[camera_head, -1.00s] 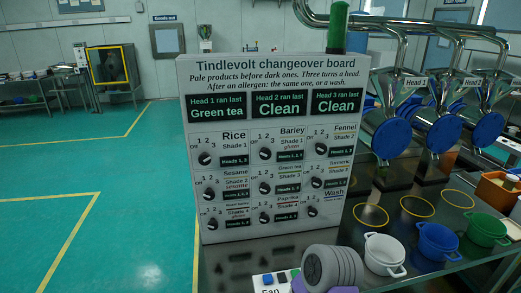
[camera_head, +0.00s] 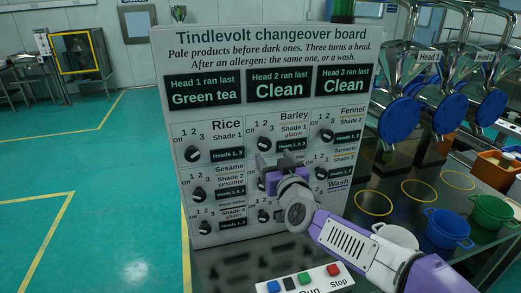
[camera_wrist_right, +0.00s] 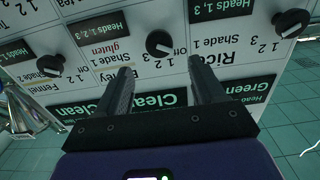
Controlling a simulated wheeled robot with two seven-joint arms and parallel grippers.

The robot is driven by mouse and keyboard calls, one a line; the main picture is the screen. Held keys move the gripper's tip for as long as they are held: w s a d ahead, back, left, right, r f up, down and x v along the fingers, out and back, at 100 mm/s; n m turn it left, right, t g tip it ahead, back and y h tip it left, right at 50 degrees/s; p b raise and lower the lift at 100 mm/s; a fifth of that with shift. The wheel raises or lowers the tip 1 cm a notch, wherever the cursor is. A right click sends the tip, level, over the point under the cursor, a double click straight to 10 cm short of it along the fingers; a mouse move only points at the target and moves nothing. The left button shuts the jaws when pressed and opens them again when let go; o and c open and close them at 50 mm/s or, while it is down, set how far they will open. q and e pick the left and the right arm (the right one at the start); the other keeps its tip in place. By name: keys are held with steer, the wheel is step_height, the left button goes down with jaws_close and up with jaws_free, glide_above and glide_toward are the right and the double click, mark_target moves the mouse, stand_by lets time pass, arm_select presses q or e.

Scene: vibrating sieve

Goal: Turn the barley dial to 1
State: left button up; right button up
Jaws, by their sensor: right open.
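The barley dial (camera_head: 263,144) is a black round knob under the word Barley, top row middle of the white changeover board (camera_head: 160,110). My right gripper (camera_head: 274,163) is in front of the board, just below this dial in the head view. In the right wrist view the board appears upside down. There the barley dial (camera_wrist_right: 158,44) lies ahead of and between the two dark fingers of my right gripper (camera_wrist_right: 160,68), which are open and empty. The dial's pointer setting is too small to read surely. My left gripper is out of view.
The rice dial (camera_head: 192,153) and fennel dial (camera_head: 326,135) flank it, with more dials below, partly behind my right arm. White, blue (camera_head: 447,228) and green (camera_head: 492,211) pots stand at right. A button panel (camera_head: 305,279) lies in front.

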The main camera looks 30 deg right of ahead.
mark_target(266, 145)
steer(key=shift+b+x, duration=0.3)
steer(key=shift+x, duration=3.1)
steer(key=c, duration=1)
steer(key=shift+c, duration=0.2)
steer(key=shift+m, duration=0.3)
steer(key=m+b, duration=0.1)
steer(key=m, duration=0.3)
steer(key=shift+f+b, duration=0.15)
steer(key=shift+b, duration=0.2)
steer(key=shift+m+b, duration=0.45)
steer(key=shift+m, duration=1.15)
